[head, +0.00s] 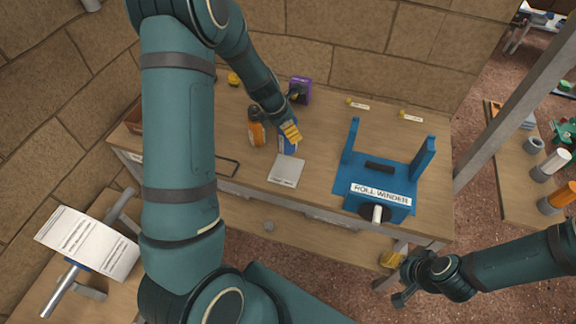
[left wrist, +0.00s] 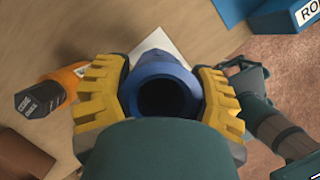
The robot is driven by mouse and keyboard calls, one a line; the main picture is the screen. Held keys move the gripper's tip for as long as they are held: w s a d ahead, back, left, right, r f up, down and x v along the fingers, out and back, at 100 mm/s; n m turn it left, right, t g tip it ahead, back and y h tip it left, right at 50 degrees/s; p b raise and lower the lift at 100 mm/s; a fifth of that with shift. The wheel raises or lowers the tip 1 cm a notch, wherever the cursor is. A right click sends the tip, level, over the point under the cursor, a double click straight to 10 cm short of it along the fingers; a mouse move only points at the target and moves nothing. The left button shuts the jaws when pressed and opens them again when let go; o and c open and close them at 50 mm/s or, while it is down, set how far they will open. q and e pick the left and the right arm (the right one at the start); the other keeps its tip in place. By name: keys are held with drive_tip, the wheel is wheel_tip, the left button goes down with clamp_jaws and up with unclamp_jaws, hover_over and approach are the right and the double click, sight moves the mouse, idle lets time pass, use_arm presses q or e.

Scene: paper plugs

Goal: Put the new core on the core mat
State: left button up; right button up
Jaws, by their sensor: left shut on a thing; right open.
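The new core, a hollow blue tube, is in the left wrist view (left wrist: 160,90) with its open end facing the camera. My left gripper (left wrist: 163,98) is shut on it, one yellow finger on each side. In the head view the gripper (head: 290,133) is at the middle of the table, mostly hiding the blue core. A pale square mat (head: 286,171), seemingly the core mat, lies just in front of it; a corner (left wrist: 157,41) shows behind the core. I cannot tell if the core touches the table. My right gripper (head: 404,284) is open and empty, off the table's front right.
An orange bottle with a dark cap (head: 256,131) stands close left of my left gripper. A purple box (head: 300,91) is behind it. The blue roll winder (head: 380,193) stands at right with two uprights. Small yellow-tagged labels (head: 410,117) lie at the back right.

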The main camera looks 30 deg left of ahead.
sight(288, 151)
use_arm(q)
drive_tip(key=shift+s+d+r, duration=0.15)
drive_tip(key=shift+s+r, duration=0.05)
drive_tip(key=shift+s, duration=0.2)
drive_tip(key=shift+s+f, duration=0.1)
drive_tip(key=shift+f, duration=0.25)
drive_tip(key=shift+n, duration=0.3)
wheel_tip(288, 151, down, 6)
drive_tip(key=shift+r+b, duration=0.25)
drive_tip(key=shift+b, duration=0.65)
wheel_tip(288, 151, down, 3)
drive_tip(key=shift+f+b, duration=0.1)
drive_tip(key=shift+b, duration=0.35)
drive_tip(key=shift+f, duration=0.4)
drive_tip(key=shift+r, duration=0.1)
